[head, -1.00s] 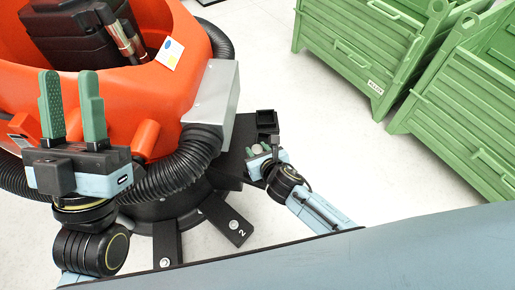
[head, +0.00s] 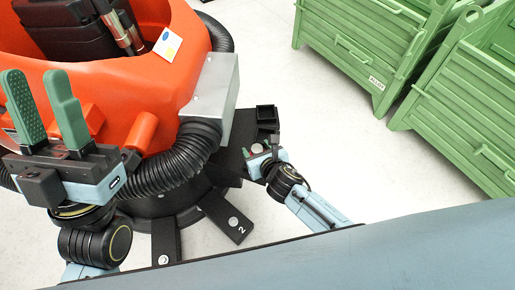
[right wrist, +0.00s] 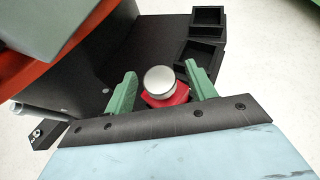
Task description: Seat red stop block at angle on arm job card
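The red stop block (right wrist: 178,96), with a round silver knob (right wrist: 160,79) on top, shows in the right wrist view between the green fingers of my right gripper (right wrist: 161,72). The fingers stand apart on either side of it; firm contact is not visible. In the head view this gripper (head: 259,149) is small, beside the black base plate, and the red of the block barely shows. My left gripper (head: 45,108) is open and empty, fingers pointing up, in front of the orange robot arm (head: 90,95).
Small black trays (right wrist: 207,17) stand just beyond the right gripper and look empty. A ribbed black hose (head: 178,165) and grey box (head: 212,90) flank the orange arm. Green metal crates (head: 365,45) stand at the back right. The floor between is clear.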

